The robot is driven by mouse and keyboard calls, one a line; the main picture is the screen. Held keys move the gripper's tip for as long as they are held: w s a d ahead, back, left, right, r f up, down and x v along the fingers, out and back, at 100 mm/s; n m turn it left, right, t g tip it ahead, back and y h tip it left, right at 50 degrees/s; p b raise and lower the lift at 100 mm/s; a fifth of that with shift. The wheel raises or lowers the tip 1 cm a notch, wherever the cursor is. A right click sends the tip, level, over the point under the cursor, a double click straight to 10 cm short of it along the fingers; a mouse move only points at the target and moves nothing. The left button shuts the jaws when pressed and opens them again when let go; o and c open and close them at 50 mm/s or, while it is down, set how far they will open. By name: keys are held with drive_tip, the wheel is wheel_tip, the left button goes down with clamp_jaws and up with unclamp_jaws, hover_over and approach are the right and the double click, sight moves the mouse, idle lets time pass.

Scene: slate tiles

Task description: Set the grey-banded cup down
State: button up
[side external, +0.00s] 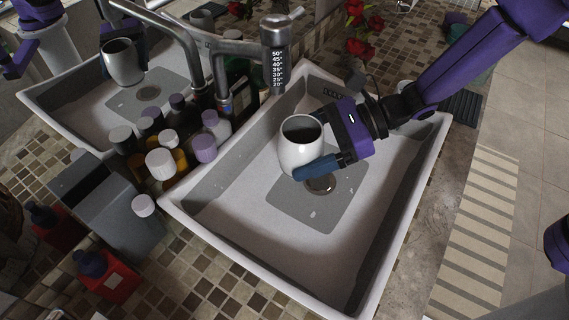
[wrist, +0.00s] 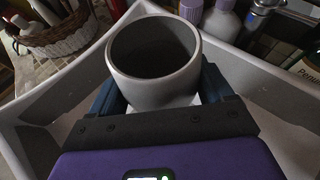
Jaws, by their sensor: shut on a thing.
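The grey-banded cup (side external: 301,150) is pale with a darker grey upper part. It is upright over the sink basin (side external: 270,248), above the grey floor patch near the drain (side external: 321,184). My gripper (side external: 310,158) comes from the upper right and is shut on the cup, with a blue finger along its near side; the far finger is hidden. In the wrist view the cup's open mouth (wrist: 153,48) faces the camera, with blue fingers at both sides. I cannot tell whether its base touches the basin floor.
Several bottles (side external: 162,164) crowd the ledge left of the sink, beside a grey box (side external: 108,208). The basin's near part is clear. A mirror reflects the sink and cup.

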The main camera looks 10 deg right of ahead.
sight(284, 157)
drive_tip(key=a+f, duration=0.1)
drive_tip(key=w+a+f, duration=0.1)
drive_tip(key=f, duration=0.1)
drive_tip(key=w+f, duration=0.1)
drive_tip(key=shift+w+a+f, duration=0.15)
drive_tip(key=shift+a, duration=0.25)
drive_tip(key=shift+f, duration=1.5)
drive_tip(key=shift+f, duration=0.1)
drive_tip(key=o, duration=1.2)
drive_tip(key=shift+d+r, duration=0.2)
drive_tip(key=shift+d, duration=0.1)
drive_tip(key=v, duration=1.1)
drive_tip(key=shift+d+r, duration=0.1)
drive_tip(key=shift+d, duration=0.15)
